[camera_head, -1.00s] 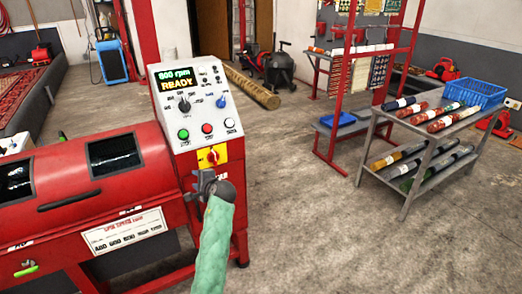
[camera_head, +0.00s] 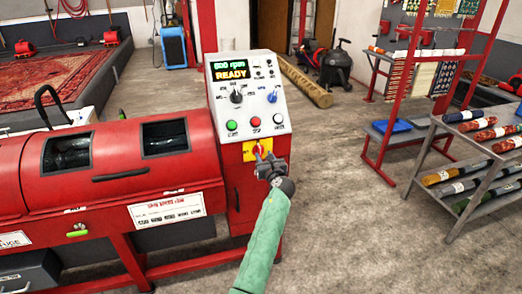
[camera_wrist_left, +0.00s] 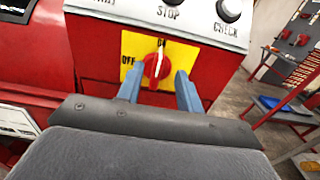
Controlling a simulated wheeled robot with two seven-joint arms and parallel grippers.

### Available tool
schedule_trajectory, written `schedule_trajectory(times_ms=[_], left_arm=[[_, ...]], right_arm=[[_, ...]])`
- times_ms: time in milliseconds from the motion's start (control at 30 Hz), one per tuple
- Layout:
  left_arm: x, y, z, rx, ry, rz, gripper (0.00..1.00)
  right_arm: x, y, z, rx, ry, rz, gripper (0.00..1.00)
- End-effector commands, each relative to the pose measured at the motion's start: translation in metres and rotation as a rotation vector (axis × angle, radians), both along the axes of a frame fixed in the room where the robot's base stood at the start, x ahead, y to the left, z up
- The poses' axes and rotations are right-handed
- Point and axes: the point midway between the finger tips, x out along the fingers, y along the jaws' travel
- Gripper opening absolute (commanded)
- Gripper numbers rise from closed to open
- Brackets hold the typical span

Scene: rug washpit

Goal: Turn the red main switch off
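The red main switch (camera_head: 259,149) is a round knob on a yellow plate, on the front of the red machine's control cabinet. In the left wrist view the knob (camera_wrist_left: 156,66) has its white mark upright, toward the ON label at the top; OFF is at the left of the plate. My left gripper (camera_head: 265,164) is at the plate, covering its lower right part. In the left wrist view its two blue-grey fingers (camera_wrist_left: 158,88) are apart, one on each side of the knob, with gaps visible. Whether the fingertips touch the plate I cannot tell. My right gripper is not in view.
Above the switch is a panel with a display (camera_head: 229,70) reading READY, and green, red and white buttons (camera_head: 255,122). The machine's red drum housing (camera_head: 110,170) extends left. A shelf table (camera_head: 470,165) with rolls stands at the right. The floor between is clear.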

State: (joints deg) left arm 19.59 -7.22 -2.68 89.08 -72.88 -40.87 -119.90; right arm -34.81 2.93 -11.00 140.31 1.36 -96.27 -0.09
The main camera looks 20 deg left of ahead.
Motion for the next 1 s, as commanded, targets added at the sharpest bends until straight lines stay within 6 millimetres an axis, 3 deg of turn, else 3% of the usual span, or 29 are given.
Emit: schedule_trajectory(times_ms=[233, 333, 533, 733, 767, 933, 1000], left_arm=[[0.03, 0.02, 0.001, 0.0, 0.0, 0.0, 0.36], [0.038, 0.025, 0.0, -0.001, 0.001, 0.001, 0.36], [0.044, 0.03, 0.0, -0.002, 0.0, 0.001, 0.36], [0.044, 0.03, 0.0, -0.002, 0.0, 0.001, 0.36], [0.044, 0.03, 0.0, -0.002, 0.0, 0.001, 0.34], [0.044, 0.03, 0.0, -0.003, 0.001, 0.001, 0.01], [0.044, 0.03, -0.001, -0.003, 0.001, 0.001, 0.0]], right_arm=[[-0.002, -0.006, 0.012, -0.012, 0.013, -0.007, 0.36], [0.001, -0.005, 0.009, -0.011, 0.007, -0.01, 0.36], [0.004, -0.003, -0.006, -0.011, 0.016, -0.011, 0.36], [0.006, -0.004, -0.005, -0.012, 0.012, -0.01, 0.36], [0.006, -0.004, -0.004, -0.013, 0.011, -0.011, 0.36], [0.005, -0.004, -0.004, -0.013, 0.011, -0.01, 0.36], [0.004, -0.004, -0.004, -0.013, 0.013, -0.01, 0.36]])
